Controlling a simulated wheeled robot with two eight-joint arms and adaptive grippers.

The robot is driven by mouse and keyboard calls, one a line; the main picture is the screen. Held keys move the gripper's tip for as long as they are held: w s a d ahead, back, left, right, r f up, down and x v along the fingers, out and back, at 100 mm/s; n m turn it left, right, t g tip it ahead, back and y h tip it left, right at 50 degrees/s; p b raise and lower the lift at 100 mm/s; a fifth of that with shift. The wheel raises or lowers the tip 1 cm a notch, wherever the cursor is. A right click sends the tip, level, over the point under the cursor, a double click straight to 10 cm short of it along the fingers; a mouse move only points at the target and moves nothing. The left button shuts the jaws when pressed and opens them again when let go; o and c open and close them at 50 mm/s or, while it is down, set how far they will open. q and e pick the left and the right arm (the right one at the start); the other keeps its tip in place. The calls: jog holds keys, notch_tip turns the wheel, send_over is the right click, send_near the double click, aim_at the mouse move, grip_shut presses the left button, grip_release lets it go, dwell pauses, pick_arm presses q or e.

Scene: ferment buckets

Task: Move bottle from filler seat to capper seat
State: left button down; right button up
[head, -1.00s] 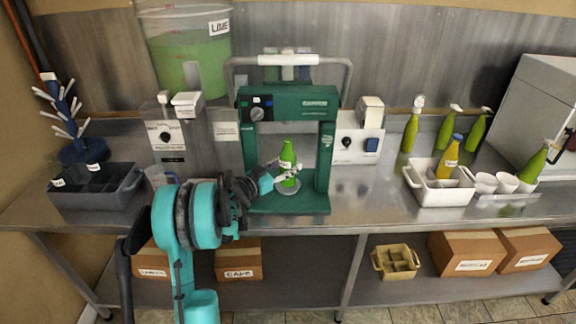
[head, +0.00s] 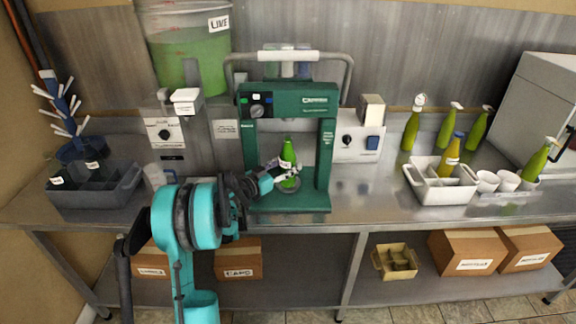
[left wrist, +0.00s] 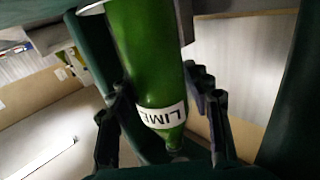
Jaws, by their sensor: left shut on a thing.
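A green bottle (head: 288,160) stands upright in the green capper machine (head: 290,104), over the round seat (head: 289,186) on its base. Whether its bottom rests on the seat is hard to tell. My left gripper (head: 283,173) reaches in from the left and is shut on the bottle. In the left wrist view the bottle (left wrist: 150,60), with a white LIME label, is between the fingers of my left gripper (left wrist: 160,115). The filler (head: 186,100), a spout below the big tank of green liquid (head: 188,55), is at the left. My right gripper is not in view.
A dark divided bin (head: 95,187) and a blue peg rack (head: 75,140) are at the left. A white crate (head: 442,187) holds a yellow bottle (head: 452,155) at the right.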

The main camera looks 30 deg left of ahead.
pick_arm(q)
jog(key=shift+s+d+f, duration=0.1)
jog(key=shift+f, duration=0.1)
dwell(0.7)
jog(key=c, duration=0.6)
grip_release()
jog(key=shift+b, duration=0.3)
jog(key=shift+f, duration=0.1)
jog(key=shift+s, duration=0.1)
jog(key=v, duration=1.1)
jog(key=shift+s+a+r, duration=0.2)
jog(key=shift+a+r, duration=0.05)
jog(key=shift+a, duration=0.15)
jog(key=shift+s+d, duration=0.1)
jog(key=shift+s, duration=0.05)
jog(key=s+d, duration=0.2)
jog(key=s, duration=0.1)
jog(key=s+d, duration=0.2)
jog(key=s, duration=0.2)
jog(key=s+d+r, duration=0.1)
jog(key=s+d, duration=0.2)
jog(key=s, duration=0.1)
